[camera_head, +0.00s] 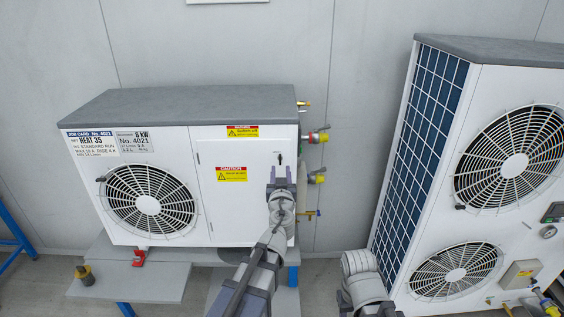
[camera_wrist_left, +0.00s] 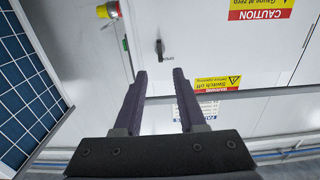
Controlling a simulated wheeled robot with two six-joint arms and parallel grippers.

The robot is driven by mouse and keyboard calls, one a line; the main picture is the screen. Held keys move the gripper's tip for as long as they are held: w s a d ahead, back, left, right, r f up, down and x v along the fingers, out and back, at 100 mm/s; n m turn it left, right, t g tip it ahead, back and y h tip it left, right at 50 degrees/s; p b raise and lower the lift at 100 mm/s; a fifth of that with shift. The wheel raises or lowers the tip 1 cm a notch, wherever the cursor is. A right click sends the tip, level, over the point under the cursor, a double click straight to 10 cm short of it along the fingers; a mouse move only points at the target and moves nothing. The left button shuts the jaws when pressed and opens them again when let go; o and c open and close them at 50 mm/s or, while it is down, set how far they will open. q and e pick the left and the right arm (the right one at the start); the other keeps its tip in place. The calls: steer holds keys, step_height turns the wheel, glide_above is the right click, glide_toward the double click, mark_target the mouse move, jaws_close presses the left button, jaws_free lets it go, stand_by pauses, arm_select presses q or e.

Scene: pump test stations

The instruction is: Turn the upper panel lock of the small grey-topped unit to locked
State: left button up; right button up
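The small grey-topped unit (camera_head: 170,105) stands left of centre, with a white front panel and a fan grille. Its upper panel lock (camera_head: 279,156) is a small black handle near the panel's upper right. In the left wrist view the lock (camera_wrist_left: 160,48) points roughly up and down the picture; its small label is not readable. My left gripper (camera_head: 280,174) is just below the lock in the head view. Its two dark fingers (camera_wrist_left: 160,75) are apart with nothing between them, and the lock shows beyond their tips.
Yellow-and-red valve fittings (camera_head: 318,136) stick out from the unit's right side. A larger two-fan unit (camera_head: 390,160) with a blue grid side stands at the right. Yellow caution labels (camera_head: 230,174) are on the panel. A grey step (camera_head: 140,280) lies in front.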

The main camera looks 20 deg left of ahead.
mark_target(280, 158)
arm_select(q)
steer(key=x, duration=0.7)
steer(key=shift+s, duration=0.1)
jaws_close()
stand_by(0.4)
